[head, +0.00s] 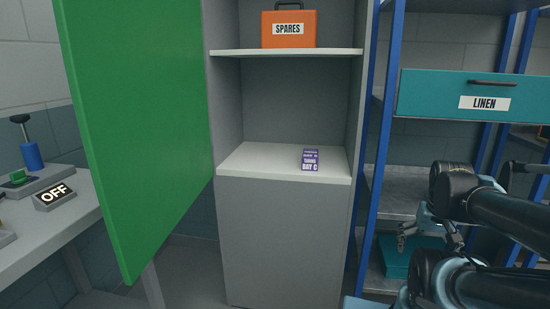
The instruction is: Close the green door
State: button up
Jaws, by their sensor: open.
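The green door (140,130) stands swung open on the left side of the grey cabinet (282,240). Its broad face is turned toward me and its upper edge runs out of the picture. I see no handle on the part that shows. The cabinet's shelves are exposed. My gripper (402,242) is at the lower right, in front of the blue rack and well apart from the door. Its fingers look small, spread and empty. My dark arm links cover part of the right side.
An orange SPARES box (288,30) sits on the upper shelf; a purple BAY C box (310,160) sits on the lower one. A teal LINEN drawer (440,95) hangs in the blue rack (379,140). A left bench (50,235) holds an OFF sign (56,196).

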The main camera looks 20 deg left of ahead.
aim_at(135, 73)
jog(key=u, duration=2.45)
jog(key=k, duration=0.75)
jog(key=u, duration=0.25)
